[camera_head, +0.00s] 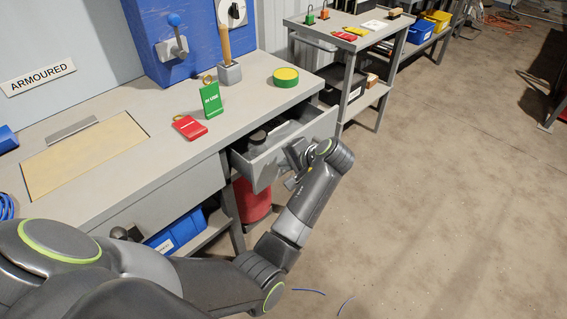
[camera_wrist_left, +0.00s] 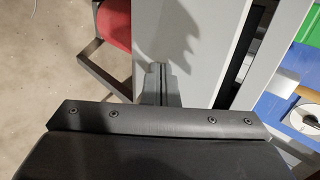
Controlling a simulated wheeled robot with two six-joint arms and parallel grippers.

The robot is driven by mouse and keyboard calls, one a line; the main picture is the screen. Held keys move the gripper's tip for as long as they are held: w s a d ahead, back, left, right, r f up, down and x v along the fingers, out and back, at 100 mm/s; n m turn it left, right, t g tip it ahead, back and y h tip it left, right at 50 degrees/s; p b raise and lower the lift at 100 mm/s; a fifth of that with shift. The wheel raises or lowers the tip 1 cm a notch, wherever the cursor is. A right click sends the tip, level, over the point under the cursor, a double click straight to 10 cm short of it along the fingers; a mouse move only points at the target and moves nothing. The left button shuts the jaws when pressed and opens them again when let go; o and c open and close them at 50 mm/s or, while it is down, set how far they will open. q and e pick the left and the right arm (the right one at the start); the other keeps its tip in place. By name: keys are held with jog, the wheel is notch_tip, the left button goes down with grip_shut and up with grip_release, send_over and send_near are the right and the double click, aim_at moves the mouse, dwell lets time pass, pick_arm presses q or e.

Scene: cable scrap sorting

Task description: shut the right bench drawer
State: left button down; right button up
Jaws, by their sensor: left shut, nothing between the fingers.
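The right bench drawer (camera_head: 262,171) is grey and stands open under the right end of the bench top. A dark object (camera_head: 258,137) lies inside it. My left gripper (camera_head: 290,180) is at the outer side of the drawer front, with its fingers shut and empty. In the left wrist view, the gripper's closed fingers (camera_wrist_left: 159,70) point at the grey drawer front (camera_wrist_left: 188,25), with a shadow cast on it. I cannot tell whether the fingertips touch it. My wrist hides part of the drawer front in the head view. My right gripper is not in view.
The bench top (camera_head: 165,165) holds a green tag (camera_head: 211,101), a red tag (camera_head: 189,127) and a green-yellow tape roll (camera_head: 286,77). A red bin (camera_head: 252,200) stands below the drawer. A grey shelf cart (camera_head: 350,85) is behind it.

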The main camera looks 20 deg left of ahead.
aim_at(260, 149)
pick_arm(q)
jog(key=w+a+p, duration=0.1)
jog(key=a, duration=0.1)
jog(key=w+a+p, duration=0.1)
jog(key=a, duration=0.2)
jog(key=a+p, duration=0.2)
jog(key=shift+w+a+r, duration=0.15)
jog(key=shift+w+a, duration=0.2)
jog(key=shift+w, duration=0.05)
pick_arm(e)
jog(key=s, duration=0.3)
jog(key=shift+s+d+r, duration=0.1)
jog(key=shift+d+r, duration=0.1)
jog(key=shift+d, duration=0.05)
pick_arm(q)
jog(key=shift+a+r, duration=0.1)
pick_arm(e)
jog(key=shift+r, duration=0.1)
